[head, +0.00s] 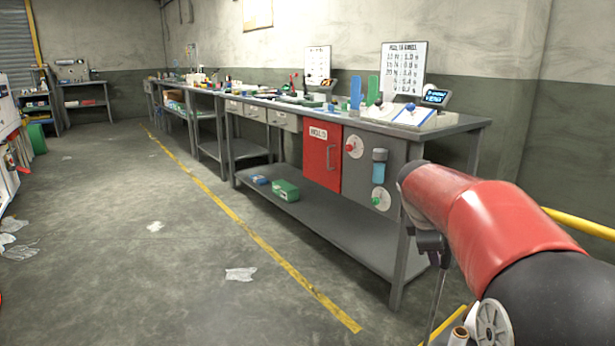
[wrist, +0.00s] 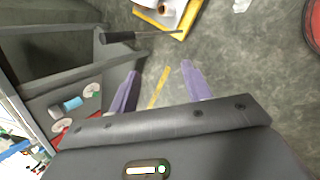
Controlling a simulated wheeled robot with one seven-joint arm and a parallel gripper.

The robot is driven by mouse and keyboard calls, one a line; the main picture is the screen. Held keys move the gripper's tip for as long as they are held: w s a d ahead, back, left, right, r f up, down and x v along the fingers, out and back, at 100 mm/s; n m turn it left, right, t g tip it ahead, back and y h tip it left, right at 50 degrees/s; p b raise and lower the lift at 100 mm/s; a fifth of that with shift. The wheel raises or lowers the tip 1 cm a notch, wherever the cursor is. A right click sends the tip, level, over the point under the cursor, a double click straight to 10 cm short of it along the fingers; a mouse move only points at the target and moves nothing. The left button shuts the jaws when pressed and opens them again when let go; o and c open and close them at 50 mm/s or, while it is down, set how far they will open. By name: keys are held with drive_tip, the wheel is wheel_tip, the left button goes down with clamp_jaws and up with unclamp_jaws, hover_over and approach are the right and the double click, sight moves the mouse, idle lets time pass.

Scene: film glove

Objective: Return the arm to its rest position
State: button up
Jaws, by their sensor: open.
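My arm, red and black, reaches in from the right edge of the head view, in front of the near end of the workbench. My gripper (wrist: 158,68) shows in the wrist view. Its two purple fingers are spread apart with nothing between them. Bare concrete floor and a stretch of yellow line lie beyond the fingertips. In the head view the gripper's fingers cannot be made out, hidden at or behind the red arm link.
A long grey workbench (head: 455,124) with a red door (head: 321,158) stands left of my arm. A yellow-edged platform with a roll (head: 458,337) is low beneath the arm. A yellow rail (head: 580,223) runs along the right wall. The floor at left is open, with scattered plastic scraps (head: 240,274).

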drive_tip(key=s+a+f+m+y, duration=0.1)
drive_tip(key=s+a+m, duration=0.3)
drive_tip(key=s, duration=0.6)
drive_tip(key=s+a+f+m+y, duration=0.2)
drive_tip(key=s+a+f+m, duration=0.1)
drive_tip(key=s, duration=0.6)
drive_tip(key=s+a+f+m+t+y, duration=0.1)
drive_tip(key=s+a+m, duration=0.4)
drive_tip(key=s, duration=0.5)
drive_tip(key=shift+s+f+m+y, duration=0.3)
drive_tip(key=shift+f+m+y, duration=0.2)
drive_tip(key=shift+m, duration=0.5)
